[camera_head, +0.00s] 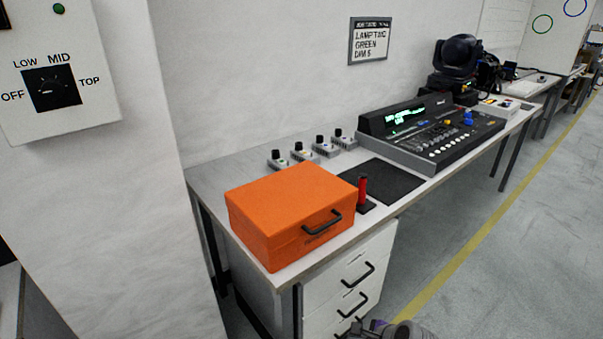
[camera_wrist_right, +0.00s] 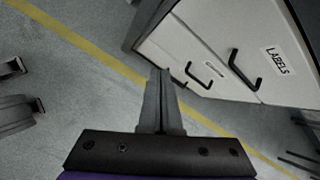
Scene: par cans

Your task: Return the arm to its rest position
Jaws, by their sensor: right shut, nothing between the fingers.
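My right gripper (camera_wrist_right: 160,74) is shut and empty in the right wrist view. Its fingers point toward a white drawer unit (camera_wrist_right: 205,60) with black handles, one drawer labelled "LABELS". I cannot tell how far the fingertips are from the unit. In the head view, a part of my arm shows at the bottom edge, just below the drawers, and its fingers cannot be made out there. My left gripper is not in view.
A workbench (camera_head: 222,166) carries an orange case (camera_head: 285,210), a red-handled item (camera_head: 363,191), a dark mat (camera_head: 385,180), several small knob boxes and a lighting console (camera_head: 435,130). A wall dial box (camera_head: 55,85) is at left. Open floor (camera_head: 500,270) lies right.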

